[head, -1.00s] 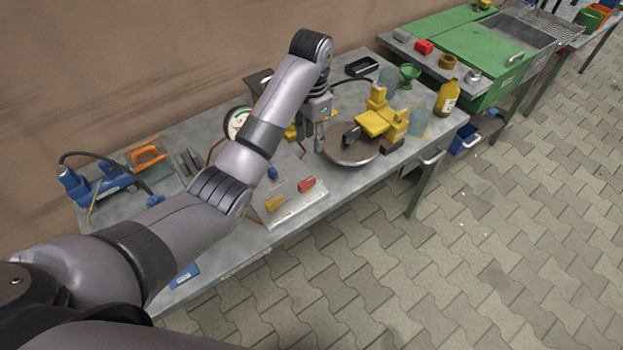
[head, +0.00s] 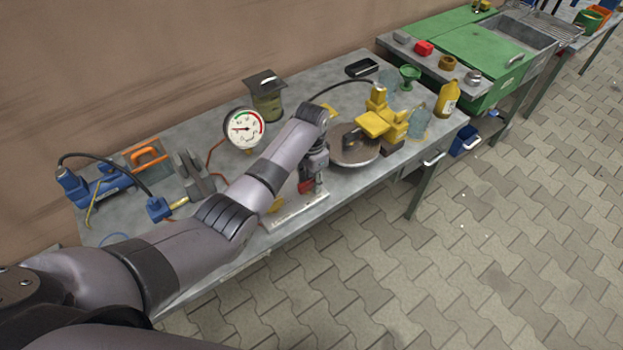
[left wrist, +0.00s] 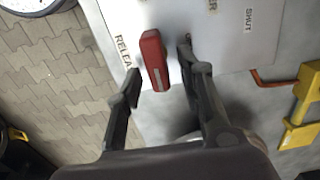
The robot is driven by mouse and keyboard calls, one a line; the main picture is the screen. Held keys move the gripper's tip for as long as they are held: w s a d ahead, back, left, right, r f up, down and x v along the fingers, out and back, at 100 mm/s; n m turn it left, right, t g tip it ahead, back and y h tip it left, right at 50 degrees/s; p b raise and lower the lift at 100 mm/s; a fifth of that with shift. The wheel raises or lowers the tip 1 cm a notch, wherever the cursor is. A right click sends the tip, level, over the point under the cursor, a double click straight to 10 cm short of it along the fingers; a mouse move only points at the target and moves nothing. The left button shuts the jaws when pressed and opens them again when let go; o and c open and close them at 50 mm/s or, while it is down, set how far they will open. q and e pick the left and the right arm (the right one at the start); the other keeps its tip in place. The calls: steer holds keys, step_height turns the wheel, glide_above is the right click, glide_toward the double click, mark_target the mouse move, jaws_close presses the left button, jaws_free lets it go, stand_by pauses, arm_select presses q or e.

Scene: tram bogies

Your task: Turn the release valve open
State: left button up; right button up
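The release valve's red handle (left wrist: 154,60) shows in the left wrist view, on a pale plate (left wrist: 235,45). A label beginning "RELEA" is beside it on the left, and "SHUT" is farther right. My left gripper (left wrist: 158,60) is open, with one finger on each side of the handle. A gap shows on both sides; I cannot tell the depth between fingertips and handle. In the head view the red handle (head: 305,187) is partly hidden by my left gripper (head: 316,188), which points down over the plate (head: 297,211). My right gripper is in neither view.
A yellow handle (head: 276,205) on the plate is partly behind my arm. A dial gauge (head: 244,128) stands behind. A round metal disc with a yellow device (head: 376,124) is close on the right. A blue tool (head: 95,187) lies at the left.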

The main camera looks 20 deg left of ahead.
arm_select(q)
steer(key=shift+c, duration=0.2)
jaws_close()
stand_by(0.3)
